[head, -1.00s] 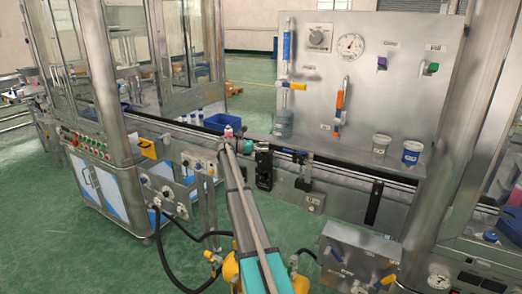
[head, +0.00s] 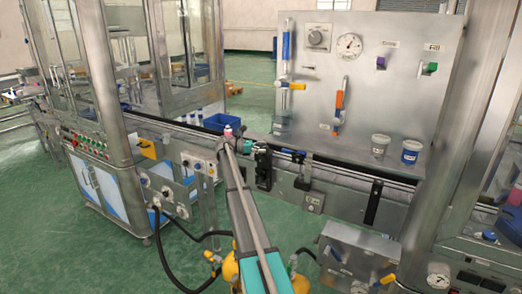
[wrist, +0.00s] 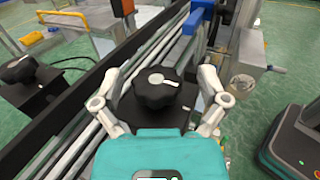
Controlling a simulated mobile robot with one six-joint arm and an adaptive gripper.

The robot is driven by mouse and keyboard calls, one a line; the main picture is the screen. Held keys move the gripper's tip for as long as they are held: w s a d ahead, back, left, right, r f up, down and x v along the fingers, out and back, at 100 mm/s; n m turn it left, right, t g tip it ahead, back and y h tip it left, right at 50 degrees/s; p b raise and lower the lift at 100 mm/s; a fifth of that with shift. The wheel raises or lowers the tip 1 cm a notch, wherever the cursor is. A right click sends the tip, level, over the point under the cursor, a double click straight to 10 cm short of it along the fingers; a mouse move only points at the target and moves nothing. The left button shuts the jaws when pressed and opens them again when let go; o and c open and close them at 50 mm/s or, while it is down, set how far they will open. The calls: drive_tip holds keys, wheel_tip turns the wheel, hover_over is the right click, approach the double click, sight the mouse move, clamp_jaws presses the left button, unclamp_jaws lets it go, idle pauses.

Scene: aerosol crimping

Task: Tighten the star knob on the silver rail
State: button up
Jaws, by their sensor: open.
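A black star knob (wrist: 158,88) with a white pointer mark stands on a black block (wrist: 150,118) in the middle of the wrist view. My gripper (wrist: 160,78) is open, with one pale finger on each side of the knob. I see gaps between the fingers and the knob, so it is not gripped. Silver rails (wrist: 84,127) run diagonally on the left of the block. In the head view my gripper (head: 249,147) is small, beside a black block (head: 264,168) on the conveyor's front; the knob cannot be made out there.
A second dark knob (wrist: 18,70) on a black block stands across the rails at the left. A metal bracket with a round fitting (wrist: 242,84) is close to the right finger. A steel panel (head: 420,95) with gauges and valves rises behind the conveyor.

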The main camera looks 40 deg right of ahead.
drive_tip(key=shift+v, duration=0.9)
drive_tip(key=v, duration=1)
drive_tip(key=shift+a, duration=0.1)
idle(1.1)
